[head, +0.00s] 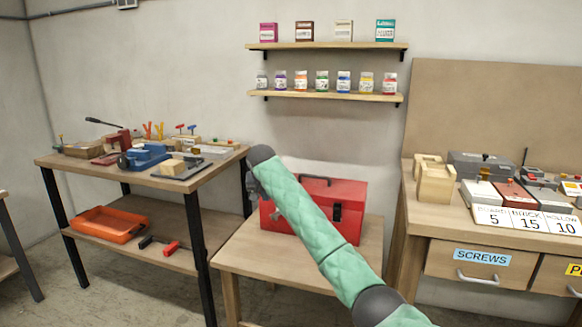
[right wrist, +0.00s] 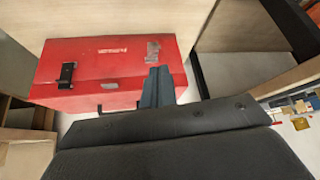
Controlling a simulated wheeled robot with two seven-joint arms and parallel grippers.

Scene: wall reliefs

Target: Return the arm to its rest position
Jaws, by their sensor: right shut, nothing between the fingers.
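My right arm, in a green padded sleeve, reaches up from the lower right in the head view. My left gripper is not in view.
The toolbox stands on a low wooden table (head: 245,258). A workbench (head: 120,172) with tools and an orange tray (head: 108,226) below is at left. A drawer bench (head: 425,222) with labelled boxes is at right. Two wall shelves (head: 325,96) hold jars and boxes.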

